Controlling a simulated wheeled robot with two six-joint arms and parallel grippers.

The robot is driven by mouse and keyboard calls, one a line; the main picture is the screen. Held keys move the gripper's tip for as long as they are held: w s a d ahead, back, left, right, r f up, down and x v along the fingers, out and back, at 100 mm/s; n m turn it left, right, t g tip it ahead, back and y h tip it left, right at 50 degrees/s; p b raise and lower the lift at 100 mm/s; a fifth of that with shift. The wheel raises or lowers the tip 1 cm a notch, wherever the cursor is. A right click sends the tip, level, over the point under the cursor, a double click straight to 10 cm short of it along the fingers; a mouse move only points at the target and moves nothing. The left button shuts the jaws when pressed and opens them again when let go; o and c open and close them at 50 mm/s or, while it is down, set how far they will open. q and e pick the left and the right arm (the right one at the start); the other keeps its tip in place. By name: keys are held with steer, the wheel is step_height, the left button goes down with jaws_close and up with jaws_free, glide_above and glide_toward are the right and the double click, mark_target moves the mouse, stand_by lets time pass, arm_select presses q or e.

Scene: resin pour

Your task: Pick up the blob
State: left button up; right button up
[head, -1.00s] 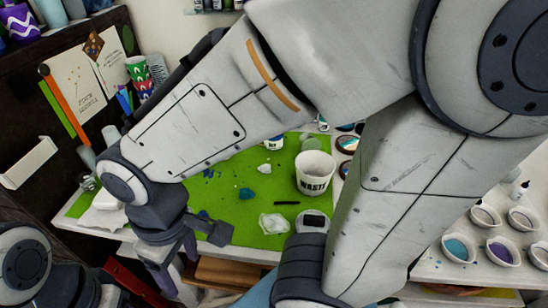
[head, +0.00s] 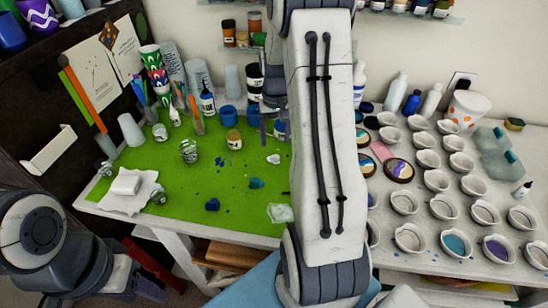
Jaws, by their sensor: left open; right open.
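Three small lumps that could be the blob lie on the green mat (head: 165,200): a dark blue lump (head: 212,205), a teal lump (head: 256,183) and a white lump (head: 273,159). Which one is meant, I cannot tell. My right gripper (head: 269,117) is open and hangs at the far side of the mat, partly hidden behind my own raised arm. It is apart from all three lumps. My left arm is folded at the lower left, and its gripper fingers do not show.
A crumpled clear piece (head: 280,213) lies at the mat's right. Jars, bottles and cups line the back, including a blue cup (head: 229,116). A white cloth (head: 128,192) lies at the left. Several small bowls (head: 436,180) fill the right table.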

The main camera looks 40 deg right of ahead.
mark_target(275, 158)
steer(key=shift+f, duration=0.95)
steer(key=shift+s+a+f+p, duration=0.1)
steer(key=shift+f+p, duration=0.3)
steer(key=shift+f, duration=1)
steer(key=shift+a+f+p, duration=0.1)
steer(key=shift+f+p, duration=0.3)
steer(key=shift+f, duration=0.95)
jaws_close()
